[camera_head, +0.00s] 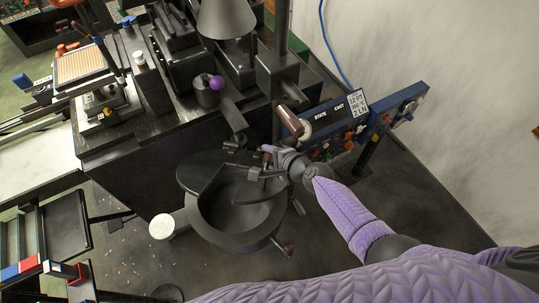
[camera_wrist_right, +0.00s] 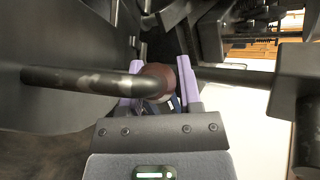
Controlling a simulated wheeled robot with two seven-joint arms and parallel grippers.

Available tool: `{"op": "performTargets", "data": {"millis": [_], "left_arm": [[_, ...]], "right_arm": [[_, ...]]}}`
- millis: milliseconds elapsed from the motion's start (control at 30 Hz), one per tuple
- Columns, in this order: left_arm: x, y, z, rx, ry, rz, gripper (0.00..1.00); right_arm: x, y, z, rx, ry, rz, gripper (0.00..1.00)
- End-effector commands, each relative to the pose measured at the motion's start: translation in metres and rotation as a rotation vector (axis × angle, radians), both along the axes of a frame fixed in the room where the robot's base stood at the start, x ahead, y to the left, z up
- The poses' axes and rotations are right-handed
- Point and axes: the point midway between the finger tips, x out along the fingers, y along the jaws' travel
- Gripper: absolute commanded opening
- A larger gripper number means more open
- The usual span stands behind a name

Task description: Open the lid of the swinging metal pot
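The dark metal pot (camera_head: 238,222) hangs low in front of the machine bench in the head view. Its dark flat lid (camera_head: 203,172) shows at its upper left, and the round bowl is partly visible beside it. My right gripper (camera_head: 262,163) is over the pot's upper right rim. In the right wrist view my right gripper (camera_wrist_right: 161,88) has its two purple fingers apart, with a brown knob (camera_wrist_right: 158,76) on a dark rod (camera_wrist_right: 80,79) showing between them. Whether the fingers touch the knob is unclear. My left gripper is not in view.
A black machine bench (camera_head: 130,150) with a purple knob (camera_head: 217,83) stands behind the pot. A blue control panel (camera_head: 345,120) is close to the right arm. A pale wall (camera_head: 440,60) closes off the right. Open dark floor (camera_head: 400,205) lies below the panel.

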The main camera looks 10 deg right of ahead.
Motion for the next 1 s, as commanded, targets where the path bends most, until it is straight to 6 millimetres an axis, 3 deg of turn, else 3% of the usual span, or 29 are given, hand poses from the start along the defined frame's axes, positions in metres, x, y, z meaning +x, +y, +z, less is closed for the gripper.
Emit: {"op": "performTargets", "data": {"millis": [33,133,467,700,1000], "left_arm": [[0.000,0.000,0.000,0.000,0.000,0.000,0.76],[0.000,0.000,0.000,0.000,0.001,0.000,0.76],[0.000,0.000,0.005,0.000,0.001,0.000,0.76],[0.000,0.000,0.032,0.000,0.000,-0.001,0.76],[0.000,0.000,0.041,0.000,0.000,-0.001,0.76]], "right_arm": [[0.000,0.000,0.001,0.000,-0.001,0.000,0.56],[0.000,0.000,0.000,-0.001,0.000,0.001,0.76],[-0.005,-0.003,0.004,-0.001,0.002,0.001,0.76],[-0.041,-0.025,0.033,-0.002,0.002,0.001,0.76],[-0.072,-0.045,0.052,-0.001,0.001,0.001,0.76]]}}
